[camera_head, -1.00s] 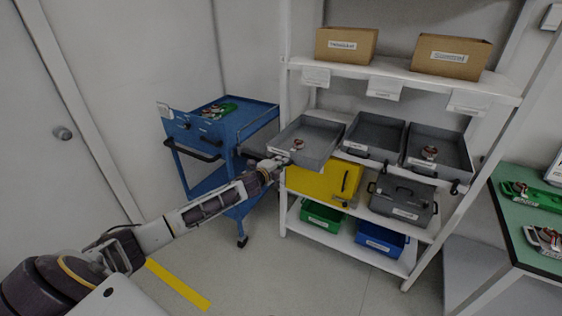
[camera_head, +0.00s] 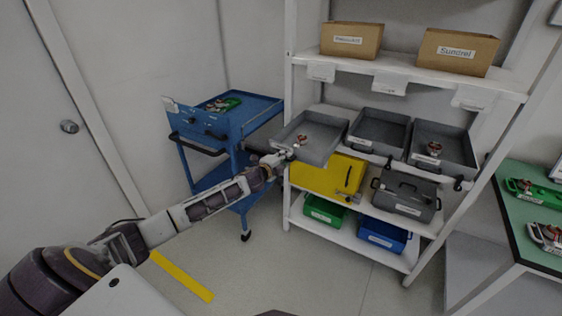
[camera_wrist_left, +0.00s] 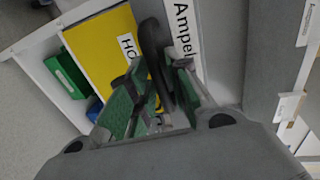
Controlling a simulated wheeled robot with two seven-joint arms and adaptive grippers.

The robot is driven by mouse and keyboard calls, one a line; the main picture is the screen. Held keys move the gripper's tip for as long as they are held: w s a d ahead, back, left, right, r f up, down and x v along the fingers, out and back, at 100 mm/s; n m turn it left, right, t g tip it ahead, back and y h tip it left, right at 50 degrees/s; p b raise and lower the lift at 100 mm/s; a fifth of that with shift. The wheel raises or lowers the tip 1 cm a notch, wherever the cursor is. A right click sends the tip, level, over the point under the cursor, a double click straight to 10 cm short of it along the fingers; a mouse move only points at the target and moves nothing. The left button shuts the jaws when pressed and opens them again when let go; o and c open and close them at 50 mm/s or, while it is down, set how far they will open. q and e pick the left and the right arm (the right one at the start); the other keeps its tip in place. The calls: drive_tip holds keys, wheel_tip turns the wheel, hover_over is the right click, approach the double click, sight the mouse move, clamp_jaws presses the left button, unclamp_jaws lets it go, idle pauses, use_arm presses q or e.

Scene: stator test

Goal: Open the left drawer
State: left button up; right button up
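The left drawer (camera_head: 318,130) is a grey open-topped tray at the left end of the shelf's middle tier. It sticks out in front of the two grey drawers beside it. A small copper-and-metal part (camera_head: 302,140) lies in it. My left gripper (camera_head: 283,156) is at the drawer's front. In the left wrist view, the black handle (camera_wrist_left: 154,42) runs between the green-padded fingers (camera_wrist_left: 160,98), which look closed around it. My right gripper is not in view.
Below are a yellow case (camera_head: 325,174), a grey toolbox (camera_head: 405,193), and green (camera_head: 323,210) and blue (camera_head: 382,236) bins. A green-topped table (camera_head: 515,200) is at right. The floor in front is clear.

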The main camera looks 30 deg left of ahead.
use_arm(q)
drive_tip(key=v, duration=1.2)
idle(1.1)
drive_tip(key=shift+n, duration=0.3)
idle(0.7)
